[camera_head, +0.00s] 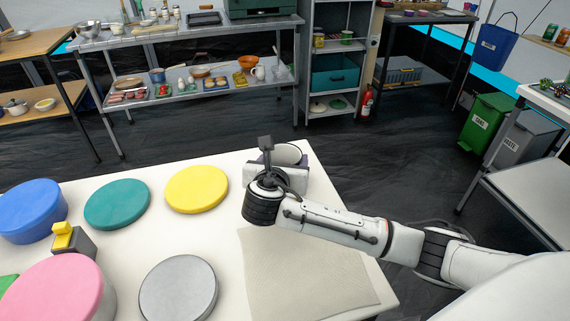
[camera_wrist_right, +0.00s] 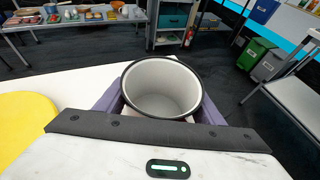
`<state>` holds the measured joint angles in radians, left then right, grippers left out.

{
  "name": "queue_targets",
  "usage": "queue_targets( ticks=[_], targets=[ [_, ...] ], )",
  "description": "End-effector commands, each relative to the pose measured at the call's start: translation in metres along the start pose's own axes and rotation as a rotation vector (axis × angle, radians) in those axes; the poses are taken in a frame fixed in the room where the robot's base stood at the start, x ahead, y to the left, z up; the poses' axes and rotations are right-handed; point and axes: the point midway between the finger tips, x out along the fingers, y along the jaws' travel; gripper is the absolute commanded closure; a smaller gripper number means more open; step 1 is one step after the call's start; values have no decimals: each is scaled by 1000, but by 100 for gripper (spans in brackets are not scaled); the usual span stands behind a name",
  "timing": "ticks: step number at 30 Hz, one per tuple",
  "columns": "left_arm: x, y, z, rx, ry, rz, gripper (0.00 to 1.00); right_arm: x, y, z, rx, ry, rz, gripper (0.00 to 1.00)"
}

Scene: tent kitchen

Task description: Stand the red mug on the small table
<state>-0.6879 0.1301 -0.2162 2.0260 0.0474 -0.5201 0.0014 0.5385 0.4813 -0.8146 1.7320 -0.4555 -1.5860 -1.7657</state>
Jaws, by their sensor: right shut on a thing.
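My right gripper (camera_head: 284,165) is at the far right corner of the white table and is shut on a mug (camera_head: 288,154). In the right wrist view the mug (camera_wrist_right: 162,88) is upright between the purple fingers, with a white inside and a dark rim; it looks empty. Its outer wall is mostly hidden, so I cannot tell if it is red. I cannot tell whether its base touches the tabletop. The white table (camera_head: 135,248) is in front of me; a smaller white table (camera_head: 518,172) stands at the right. My left gripper is out of view.
Several round coloured boxes, among them a yellow one (camera_head: 196,189) and a grey one (camera_head: 178,288), stand on the white table. A beige mat (camera_head: 305,268) lies under my right forearm. Green and grey bins (camera_head: 486,122) stand beside the right table. Dark floor lies between the tables.

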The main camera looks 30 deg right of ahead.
Motion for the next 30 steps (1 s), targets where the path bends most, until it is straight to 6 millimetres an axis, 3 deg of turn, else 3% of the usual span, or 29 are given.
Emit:
queue_targets(
  ticks=[12, 13, 16, 26, 30],
  targets=[
    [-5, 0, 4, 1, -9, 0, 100, 3, 0, -6, 2, -2, 0, 69],
    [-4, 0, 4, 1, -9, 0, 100, 3, 0, -7, 1, -1, 0, 35],
    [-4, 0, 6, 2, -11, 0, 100, 3, 0, -7, 1, -1, 0, 19],
    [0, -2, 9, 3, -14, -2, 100, 2, 0, -5, 3, -2, 1, 19],
    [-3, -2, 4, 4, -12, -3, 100, -14, 1, -3, 1, -1, 3, 19]
  ],
)
